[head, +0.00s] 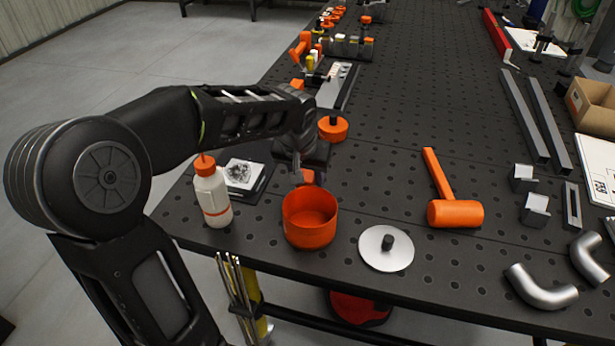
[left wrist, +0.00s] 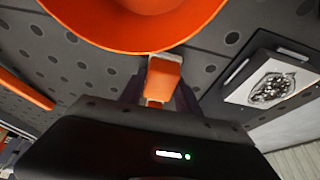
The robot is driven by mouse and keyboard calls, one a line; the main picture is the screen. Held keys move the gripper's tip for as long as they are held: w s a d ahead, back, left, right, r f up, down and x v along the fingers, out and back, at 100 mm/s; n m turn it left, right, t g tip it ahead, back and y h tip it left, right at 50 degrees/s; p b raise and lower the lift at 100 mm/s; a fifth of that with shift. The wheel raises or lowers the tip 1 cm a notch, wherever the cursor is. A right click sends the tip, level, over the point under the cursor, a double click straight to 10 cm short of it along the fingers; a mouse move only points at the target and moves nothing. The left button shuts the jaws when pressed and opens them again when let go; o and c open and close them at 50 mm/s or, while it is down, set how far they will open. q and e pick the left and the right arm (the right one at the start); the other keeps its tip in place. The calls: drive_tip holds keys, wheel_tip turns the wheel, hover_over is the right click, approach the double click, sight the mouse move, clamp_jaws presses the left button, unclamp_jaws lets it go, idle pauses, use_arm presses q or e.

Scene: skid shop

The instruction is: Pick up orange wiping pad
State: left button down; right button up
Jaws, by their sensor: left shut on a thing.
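My left gripper (head: 305,170) reaches down just behind the orange bowl (head: 309,218), near the front edge of the table. It is shut on the orange wiping pad (head: 307,178), a small block mostly hidden by the gripper in the head view. In the left wrist view the pad (left wrist: 164,78) sits between the two dark fingers (left wrist: 158,95), with a pale band at its end by the bowl's rim (left wrist: 140,45). I cannot tell whether the pad touches the table or the bowl. My right gripper is not in view.
A white bottle (head: 211,195) stands left of the bowl, by a dark plate with a picture (head: 243,173). A metal disc with a black knob (head: 386,248) lies right of it. An orange mallet (head: 452,212) and metal elbows (head: 540,289) lie further right. A round orange piece (head: 333,130) is behind.

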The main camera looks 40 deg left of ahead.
sight(311, 172)
use_arm(q)
wheel_tip(311, 172, up, 10)
drive_tip(key=shift+r, duration=0.1)
idle(0.4)
